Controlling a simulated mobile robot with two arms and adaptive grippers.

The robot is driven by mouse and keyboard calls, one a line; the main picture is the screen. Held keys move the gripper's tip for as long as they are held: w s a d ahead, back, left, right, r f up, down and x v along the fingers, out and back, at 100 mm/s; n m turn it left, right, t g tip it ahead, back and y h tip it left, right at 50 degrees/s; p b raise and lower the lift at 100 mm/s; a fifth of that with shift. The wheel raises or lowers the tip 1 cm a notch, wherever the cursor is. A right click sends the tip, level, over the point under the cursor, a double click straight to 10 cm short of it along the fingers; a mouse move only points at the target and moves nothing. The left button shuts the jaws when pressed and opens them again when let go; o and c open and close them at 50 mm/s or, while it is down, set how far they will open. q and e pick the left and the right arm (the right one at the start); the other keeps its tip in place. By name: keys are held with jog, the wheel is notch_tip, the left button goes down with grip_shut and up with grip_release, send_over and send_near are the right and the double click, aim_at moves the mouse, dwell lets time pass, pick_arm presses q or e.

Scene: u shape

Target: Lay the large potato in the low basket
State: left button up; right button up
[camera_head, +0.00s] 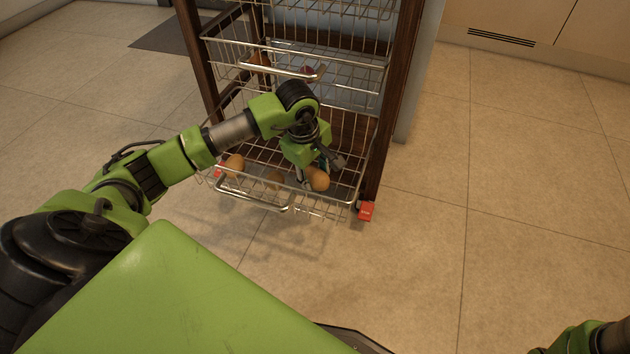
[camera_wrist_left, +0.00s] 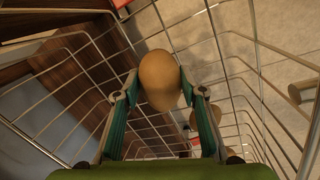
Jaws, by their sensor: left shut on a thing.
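The low basket (camera_head: 262,204) is a wire basket at the bottom of a dark wooden rack. My left gripper (camera_head: 312,176) reaches down into its right part. It is shut on a brown potato (camera_head: 318,180). In the left wrist view the potato (camera_wrist_left: 160,80) sits between the two fingertips (camera_wrist_left: 158,92), with basket wires behind it. I cannot tell whether it touches the basket floor. Another potato (camera_head: 235,163) lies at the left of the basket, and one more (camera_head: 275,180) near its middle front. My right gripper is not in view; only a bit of my right arm shows at the lower right.
Higher wire baskets (camera_head: 325,75) stand above, the nearer one holding a brown item (camera_head: 260,61) and a reddish item (camera_head: 309,72). The rack's right post (camera_head: 385,120) stands close to my left gripper. The tiled floor at the right is clear.

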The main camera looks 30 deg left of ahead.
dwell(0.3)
pick_arm(q)
jog(key=shift+f, duration=0.2)
jog(key=o, duration=1.2)
jog(key=shift+o, duration=0.2)
jog(key=shift+r, duration=0.1)
